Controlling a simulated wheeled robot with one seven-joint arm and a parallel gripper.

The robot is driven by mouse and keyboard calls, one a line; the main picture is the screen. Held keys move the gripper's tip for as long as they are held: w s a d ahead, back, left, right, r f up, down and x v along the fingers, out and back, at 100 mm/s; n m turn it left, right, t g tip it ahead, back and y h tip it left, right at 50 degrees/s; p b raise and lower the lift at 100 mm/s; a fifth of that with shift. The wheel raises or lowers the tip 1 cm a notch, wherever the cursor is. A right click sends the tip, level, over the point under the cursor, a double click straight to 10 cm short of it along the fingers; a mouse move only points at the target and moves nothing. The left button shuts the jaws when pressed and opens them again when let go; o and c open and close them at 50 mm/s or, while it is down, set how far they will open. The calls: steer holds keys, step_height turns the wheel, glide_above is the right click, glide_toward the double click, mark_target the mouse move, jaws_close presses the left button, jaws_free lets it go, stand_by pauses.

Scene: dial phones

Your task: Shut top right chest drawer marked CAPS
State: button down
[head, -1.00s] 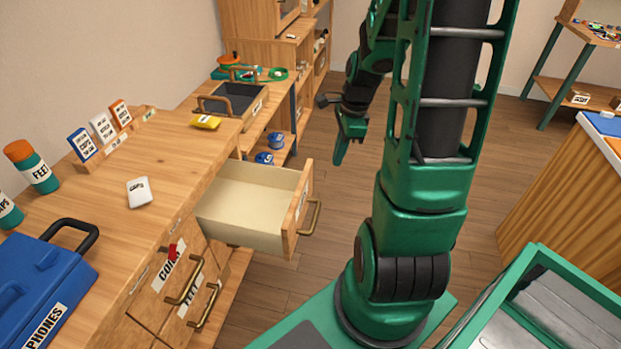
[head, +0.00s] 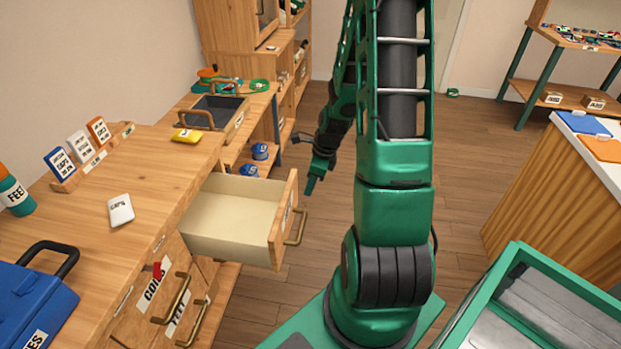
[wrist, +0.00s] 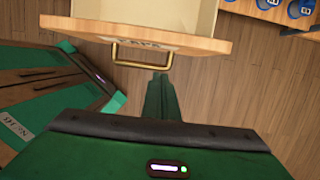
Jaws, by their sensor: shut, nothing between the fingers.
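The pulled-out drawer (head: 225,218) stands well open at the right end of the wooden chest, its pale inside empty. Its front has a brass handle (head: 296,227); the label is at too steep an angle to read in the head view. In the wrist view the drawer front (wrist: 190,37) carries a partly hidden label, and the handle (wrist: 141,57) spans its outer face. My gripper (head: 312,186) is shut and empty, beyond and to the right of the drawer front. In the wrist view my gripper's fingers (wrist: 161,82) point toward the front, just right of the handle, apparently apart from it.
Closed drawers with brass handles (head: 172,300) sit below on the chest. A white card (head: 120,210), a yellow item (head: 187,135) and a blue case (head: 30,300) lie on the top. A counter (head: 560,200) stands at right. Wooden floor (head: 470,150) lies clear between.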

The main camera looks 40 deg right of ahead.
steer(key=shift+w+a+f, duration=0.35)
steer(key=shift+w+a, duration=0.35)
steer(key=shift+w, duration=0.15)
steer(key=shift+w+a+f, duration=0.3)
steer(key=shift+w+a, duration=0.35)
steer(key=shift+w, duration=0.2)
